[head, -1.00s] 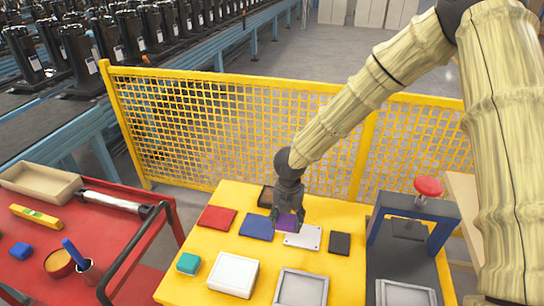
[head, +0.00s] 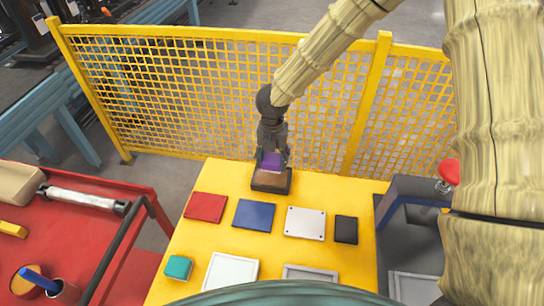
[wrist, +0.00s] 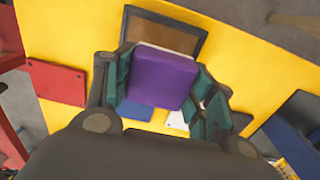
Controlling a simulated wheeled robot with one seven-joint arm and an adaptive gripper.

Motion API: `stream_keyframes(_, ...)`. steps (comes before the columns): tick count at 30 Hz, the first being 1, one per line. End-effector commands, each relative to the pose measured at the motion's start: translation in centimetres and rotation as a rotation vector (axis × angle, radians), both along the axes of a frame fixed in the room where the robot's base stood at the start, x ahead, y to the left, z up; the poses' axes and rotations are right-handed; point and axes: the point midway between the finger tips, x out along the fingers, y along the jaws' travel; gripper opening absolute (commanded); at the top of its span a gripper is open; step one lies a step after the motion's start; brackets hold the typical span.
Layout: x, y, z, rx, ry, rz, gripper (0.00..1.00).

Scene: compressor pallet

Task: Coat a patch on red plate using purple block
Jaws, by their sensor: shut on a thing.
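My gripper (head: 271,158) is shut on the purple block (head: 271,162), which it holds at the dark-rimmed tray (head: 271,188) with a brown inside, at the back of the yellow table. In the wrist view the purple block (wrist: 158,80) sits between both fingers, with a paler strip along its far edge. The tray (wrist: 197,27) lies just beyond it there. I cannot tell whether the block touches the tray's inside. The red plate (head: 206,207) lies flat on the table, left of and nearer than the tray; it also shows in the wrist view (wrist: 57,83).
A blue plate (head: 254,214), a white plate (head: 305,223) and a black plate (head: 346,230) lie right of the red one. A teal block (head: 178,268) and a white tray (head: 231,271) are nearer. A yellow mesh fence (head: 220,100) stands behind the table.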

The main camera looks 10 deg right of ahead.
Motion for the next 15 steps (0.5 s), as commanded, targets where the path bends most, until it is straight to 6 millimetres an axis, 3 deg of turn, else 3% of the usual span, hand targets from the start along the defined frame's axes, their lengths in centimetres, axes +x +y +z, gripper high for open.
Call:
stream_keyframes(3,0.2,0.0,-1.7,-0.001,0.004,-0.001,0.36)
stream_keyframes(15,0.2,0.0,-4.8,-0.001,0.004,-0.001,0.36)
